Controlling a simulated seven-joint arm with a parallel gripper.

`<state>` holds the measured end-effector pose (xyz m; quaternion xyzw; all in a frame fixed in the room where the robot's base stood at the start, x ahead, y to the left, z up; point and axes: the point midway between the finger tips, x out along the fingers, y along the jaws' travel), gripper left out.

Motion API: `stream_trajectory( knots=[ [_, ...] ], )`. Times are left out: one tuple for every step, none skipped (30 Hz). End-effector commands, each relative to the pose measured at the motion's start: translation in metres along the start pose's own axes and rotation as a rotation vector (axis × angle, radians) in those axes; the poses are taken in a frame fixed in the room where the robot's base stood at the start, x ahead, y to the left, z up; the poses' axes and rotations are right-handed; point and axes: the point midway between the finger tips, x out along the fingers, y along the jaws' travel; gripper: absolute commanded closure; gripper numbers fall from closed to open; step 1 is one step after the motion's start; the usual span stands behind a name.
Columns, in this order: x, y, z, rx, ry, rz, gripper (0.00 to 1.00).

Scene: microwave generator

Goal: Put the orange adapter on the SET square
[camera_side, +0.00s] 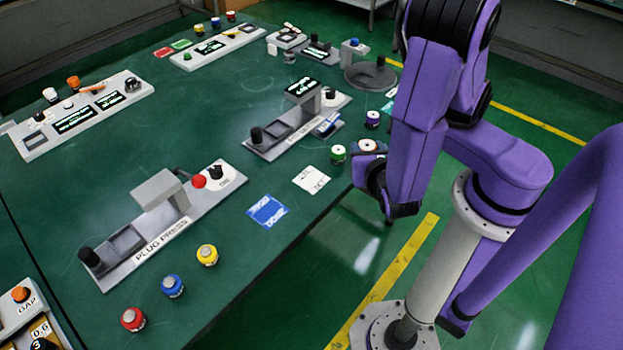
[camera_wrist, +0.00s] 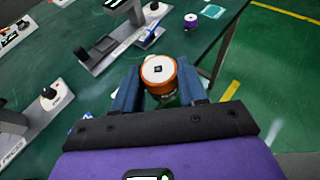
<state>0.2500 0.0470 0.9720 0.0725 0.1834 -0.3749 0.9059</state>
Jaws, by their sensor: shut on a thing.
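The orange adapter (camera_wrist: 159,72), a round piece with a white top and a dark centre mark, sits between the two blue fingers of my gripper (camera_wrist: 160,84). In the side view the adapter (camera_side: 367,146) shows beyond my gripper (camera_side: 372,165), near the table's right edge. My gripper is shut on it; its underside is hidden. A white square card (camera_side: 311,180) and a blue square card (camera_side: 268,210) lie on the table to the left of my gripper, both bare. Their lettering is too small to read surely, so I cannot tell which is SET.
A green-banded adapter (camera_side: 338,154) stands close to the held one, and a purple one (camera_side: 372,119) stands farther back. The plug press (camera_side: 160,225) and another grey fixture (camera_side: 293,125) stand to the left. Red, blue and yellow pieces (camera_side: 207,255) stand near the front edge.

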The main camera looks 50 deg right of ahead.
Motion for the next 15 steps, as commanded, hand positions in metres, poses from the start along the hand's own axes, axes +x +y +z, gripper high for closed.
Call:
stream_trajectory(
  knots=[
    [-0.003, -0.004, -0.001, 0.0, -0.003, 0.003, 1.0],
    [-0.004, -0.005, -0.001, 0.001, -0.004, 0.004, 1.0],
    [-0.005, -0.008, -0.002, 0.003, -0.005, 0.002, 1.0],
    [-0.005, -0.009, -0.002, 0.004, -0.005, 0.002, 1.0],
    [-0.005, -0.009, -0.002, 0.004, -0.006, 0.002, 1.0],
    [-0.005, -0.009, -0.003, 0.004, -0.007, 0.001, 1.0],
    [-0.004, -0.008, -0.003, 0.005, -0.008, 0.0, 1.0],
    [-0.003, -0.007, -0.003, 0.006, -0.009, -0.001, 1.0],
    [-0.001, -0.004, -0.004, 0.007, -0.009, -0.001, 1.0],
    [0.001, -0.002, -0.004, 0.007, -0.009, -0.002, 1.0],
    [0.003, 0.001, -0.005, 0.006, -0.009, -0.002, 1.0],
    [0.006, 0.004, -0.006, 0.006, -0.009, -0.003, 1.0],
    [0.009, 0.006, -0.006, 0.006, -0.008, -0.003, 1.0],
    [0.011, 0.009, -0.007, 0.005, -0.007, -0.004, 1.0],
    [0.013, 0.012, -0.008, 0.006, -0.008, -0.003, 1.0]
  ],
)
